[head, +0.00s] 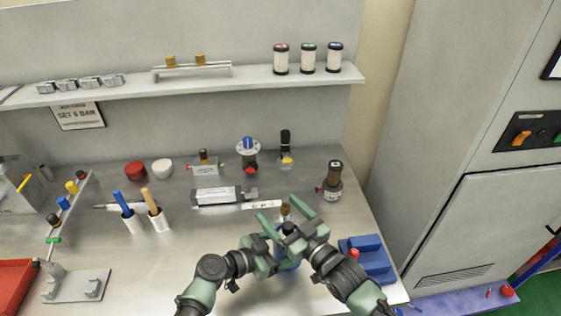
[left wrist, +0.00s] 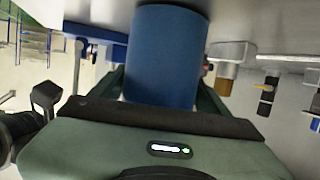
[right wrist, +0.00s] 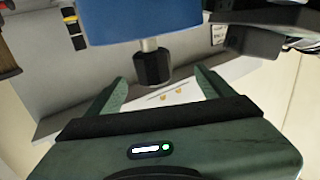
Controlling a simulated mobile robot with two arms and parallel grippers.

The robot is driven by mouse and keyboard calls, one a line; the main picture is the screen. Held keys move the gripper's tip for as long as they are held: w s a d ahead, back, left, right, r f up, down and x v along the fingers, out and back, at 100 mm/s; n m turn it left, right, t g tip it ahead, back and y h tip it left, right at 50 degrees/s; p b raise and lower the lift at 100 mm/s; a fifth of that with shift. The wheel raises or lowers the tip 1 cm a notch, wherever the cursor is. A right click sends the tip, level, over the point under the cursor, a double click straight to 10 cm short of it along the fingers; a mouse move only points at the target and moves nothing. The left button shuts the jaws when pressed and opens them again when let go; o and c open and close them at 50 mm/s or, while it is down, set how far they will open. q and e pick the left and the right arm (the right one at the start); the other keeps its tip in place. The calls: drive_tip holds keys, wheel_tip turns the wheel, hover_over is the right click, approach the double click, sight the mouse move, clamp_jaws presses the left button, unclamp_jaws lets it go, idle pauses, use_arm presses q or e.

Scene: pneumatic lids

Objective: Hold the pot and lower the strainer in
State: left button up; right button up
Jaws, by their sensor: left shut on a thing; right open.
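The blue pot (head: 289,265) is mostly hidden behind my grippers in the head view. In the left wrist view the blue cylinder (left wrist: 165,55) fills the space between the fingers of my left gripper (head: 277,262), which is shut on it. A black knob on a short metal stem (right wrist: 152,66), apparently the strainer's top, juts from the pot's end in the right wrist view. My right gripper (head: 277,206) is open, with one finger on each side of the knob and apart from it. The strainer's lower part is not visible, so its depth cannot be told.
A blue block stand (head: 368,258) lies right of my grippers. A dark-topped fitting (head: 333,180) stands behind it. A grey boxed unit (head: 218,196) and two white holders with handles (head: 157,218) stand to the left. White cartridges (head: 308,58) stand on the shelf. The front-left bench middle is clear.

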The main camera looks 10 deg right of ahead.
use_arm(q)
drive_tip(key=shift+s+a+f, duration=0.1)
drive_tip(key=shift+s+f, duration=0.1)
drive_tip(key=shift+f, duration=0.2)
drive_tip(key=shift+r+p, duration=0.65)
drive_tip(key=shift+r, duration=0.05)
drive_tip(key=shift+w+r+p, duration=0.2)
drive_tip(key=shift+r+p, duration=0.3)
drive_tip(key=shift+r, duration=0.25)
use_arm(e)
wheel_tip(320, 180, up, 19)
use_arm(q)
drive_tip(key=shift+w+r, duration=0.1)
drive_tip(key=o, duration=1.3)
